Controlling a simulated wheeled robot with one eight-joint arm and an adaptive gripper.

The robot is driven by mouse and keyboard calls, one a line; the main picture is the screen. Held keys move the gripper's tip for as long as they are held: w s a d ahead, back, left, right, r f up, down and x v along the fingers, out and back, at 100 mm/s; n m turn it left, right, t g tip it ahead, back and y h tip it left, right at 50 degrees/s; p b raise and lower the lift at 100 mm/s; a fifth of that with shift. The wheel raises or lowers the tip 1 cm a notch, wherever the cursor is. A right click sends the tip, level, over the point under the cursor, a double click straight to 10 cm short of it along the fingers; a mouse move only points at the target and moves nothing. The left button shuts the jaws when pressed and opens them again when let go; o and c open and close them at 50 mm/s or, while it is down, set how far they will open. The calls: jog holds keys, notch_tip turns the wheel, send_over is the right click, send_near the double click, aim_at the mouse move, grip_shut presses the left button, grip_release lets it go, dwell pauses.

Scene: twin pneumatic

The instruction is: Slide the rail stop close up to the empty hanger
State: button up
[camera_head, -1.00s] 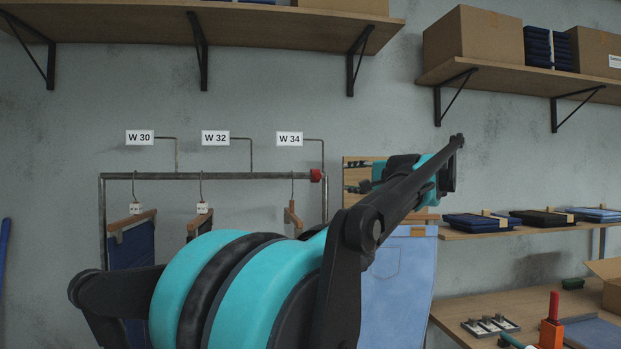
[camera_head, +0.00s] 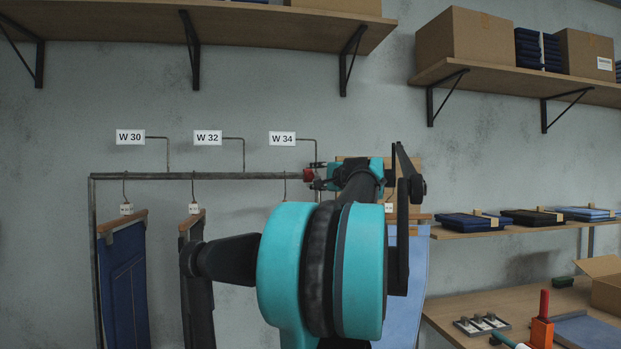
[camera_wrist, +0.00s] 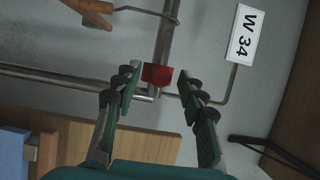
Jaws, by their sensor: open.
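The red rail stop (camera_head: 308,174) sits near the right end of the grey metal rail (camera_head: 225,176). My gripper (camera_head: 320,177) is at that end of the rail, just right of the stop. In the wrist view, the red stop (camera_wrist: 158,75) lies between the tips of my open gripper (camera_wrist: 159,80), with a gap to each finger. The empty hanger's hook (camera_head: 285,187) hangs on the rail left of the stop, under the W 34 sign (camera_head: 282,139); my arm hides its lower part. Its bare wooden arm (camera_wrist: 92,10) shows in the wrist view.
Navy trousers (camera_head: 125,285) and darker trousers (camera_head: 197,295) hang farther left on the rail. The W 34 sign's bent post rises near the stop. A wooden shelf (camera_head: 265,30) is above; a side shelf and workbench (camera_head: 430,310) stand right.

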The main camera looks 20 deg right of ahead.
jog(key=shift+w+a, duration=0.15)
jog(key=shift+w, duration=0.85)
grip_shut()
